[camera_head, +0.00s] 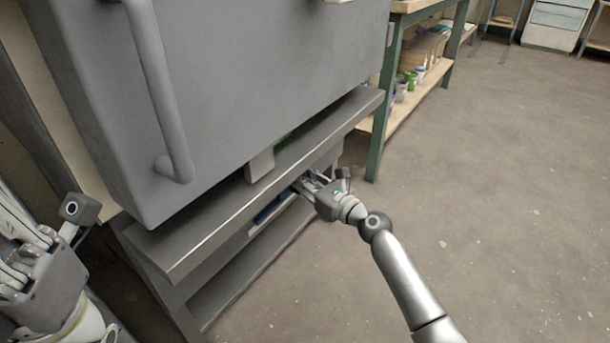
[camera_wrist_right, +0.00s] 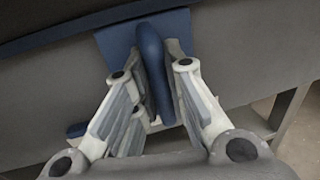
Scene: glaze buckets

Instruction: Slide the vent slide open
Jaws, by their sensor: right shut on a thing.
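The vent slide shows as a blue plate with a rounded upright blue handle (camera_wrist_right: 153,62) in the right wrist view. A blue strip (camera_head: 270,209) also shows below the steel ledge in the head view; I cannot tell how far the slide stands open. My right gripper (camera_head: 308,181) reaches under the ledge. In the right wrist view its fingers (camera_wrist_right: 160,95) stand on both sides of the handle and are shut on it. My left gripper (camera_head: 18,245) is at the left edge, away from the slide, partly cut off by the frame.
A large grey cabinet with a bar handle (camera_head: 158,95) stands above the steel ledge (camera_head: 260,185). A lower shelf (camera_head: 240,275) lies beneath. A green-legged bench (camera_head: 384,105) with jars stands behind. The floor (camera_head: 500,180) to the right is clear.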

